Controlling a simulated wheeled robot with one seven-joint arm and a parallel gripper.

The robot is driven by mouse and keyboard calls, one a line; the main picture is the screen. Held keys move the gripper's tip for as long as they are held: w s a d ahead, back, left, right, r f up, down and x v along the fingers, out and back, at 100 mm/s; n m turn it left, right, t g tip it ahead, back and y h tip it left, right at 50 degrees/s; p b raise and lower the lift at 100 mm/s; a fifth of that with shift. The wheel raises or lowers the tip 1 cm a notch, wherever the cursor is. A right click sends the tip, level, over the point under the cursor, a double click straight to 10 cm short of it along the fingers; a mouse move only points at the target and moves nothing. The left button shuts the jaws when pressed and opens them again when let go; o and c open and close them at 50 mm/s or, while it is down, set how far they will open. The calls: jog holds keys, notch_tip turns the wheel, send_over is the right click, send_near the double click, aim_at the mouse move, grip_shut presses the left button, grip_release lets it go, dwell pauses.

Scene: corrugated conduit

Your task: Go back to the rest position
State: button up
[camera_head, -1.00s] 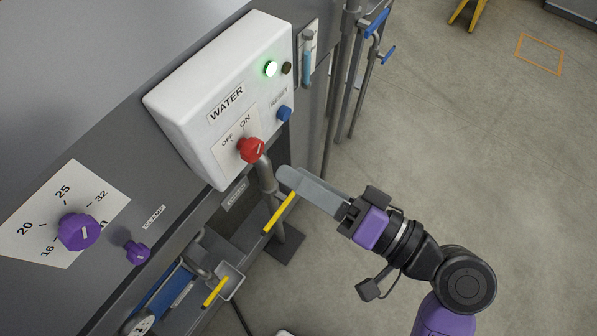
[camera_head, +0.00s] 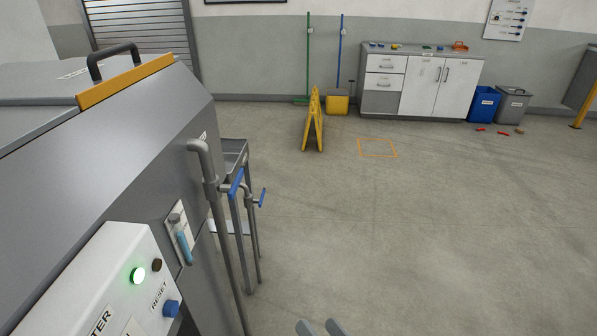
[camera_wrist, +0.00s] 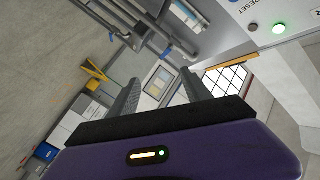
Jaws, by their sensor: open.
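The tips of my gripper (camera_head: 322,328) show at the bottom edge of the head view, to the right of the grey machine (camera_head: 120,150). The two fingers are apart with nothing between them. In the wrist view my gripper (camera_wrist: 158,92) also shows open and empty, above its purple body. The white water control box (camera_head: 95,285) is at the lower left of the head view, partly cut off, with its green lamp (camera_head: 138,275) lit and a blue reset button (camera_head: 170,308). The red water knob is out of view.
Upright pipes with blue-handled valves (camera_head: 237,183) stand along the machine's right side. A yellow floor sign (camera_head: 314,122) stands farther back. A white cabinet (camera_head: 425,88), a blue bin (camera_head: 484,103) and a grey bin (camera_head: 513,105) line the back wall.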

jog(key=s+d+t+h, duration=0.2)
jog(key=s+d+h, duration=0.4)
jog(key=s+d, duration=0.5)
jog(key=s+d+f+g+h, duration=0.1)
jog(key=s+d, duration=0.1)
jog(key=s, duration=0.5)
jog(key=s+d+f+n+h, duration=0.1)
jog(key=s+d, duration=0.1)
jog(key=s, duration=0.5)
jog(key=shift+d+n+g+h, duration=0.3)
jog(key=shift+d+g+h, duration=0.1)
